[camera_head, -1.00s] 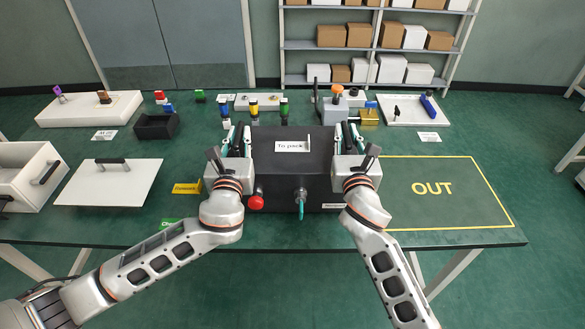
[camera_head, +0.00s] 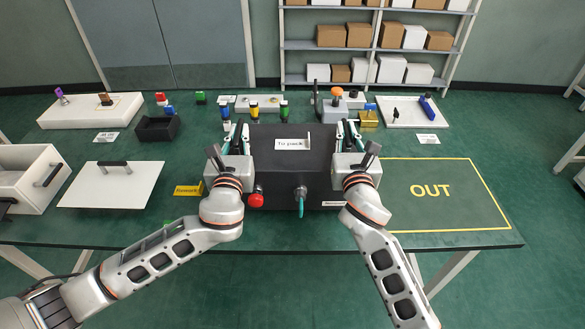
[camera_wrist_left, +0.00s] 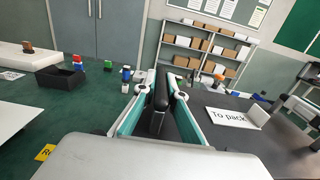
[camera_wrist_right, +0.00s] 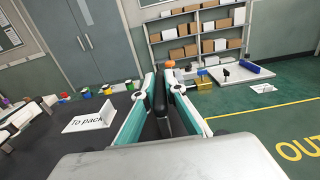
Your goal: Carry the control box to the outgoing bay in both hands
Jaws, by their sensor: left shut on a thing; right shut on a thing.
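The control box (camera_head: 274,172) is a dark box with a white "To pack" card (camera_head: 292,144) on top. A red knob (camera_head: 256,201) and a teal-tipped connector (camera_head: 301,203) show on its near side. My left gripper (camera_head: 238,136) is shut on a black handle (camera_wrist_left: 160,95) at the box's left side. My right gripper (camera_head: 349,136) is shut on the matching handle (camera_wrist_right: 160,95) at its right side. The outgoing bay (camera_head: 432,215) is a yellow outline marked "OUT", right of the box and empty. I cannot tell whether the box touches the table.
A white panel with a handle (camera_head: 110,190) and a white open box (camera_head: 35,185) lie left. Behind the box stand several coloured-capped bottles (camera_head: 284,110), a grey device with an orange knob (camera_head: 336,108) and a white tray (camera_head: 400,115). A yellow sign (camera_head: 188,190) lies just left of my left gripper.

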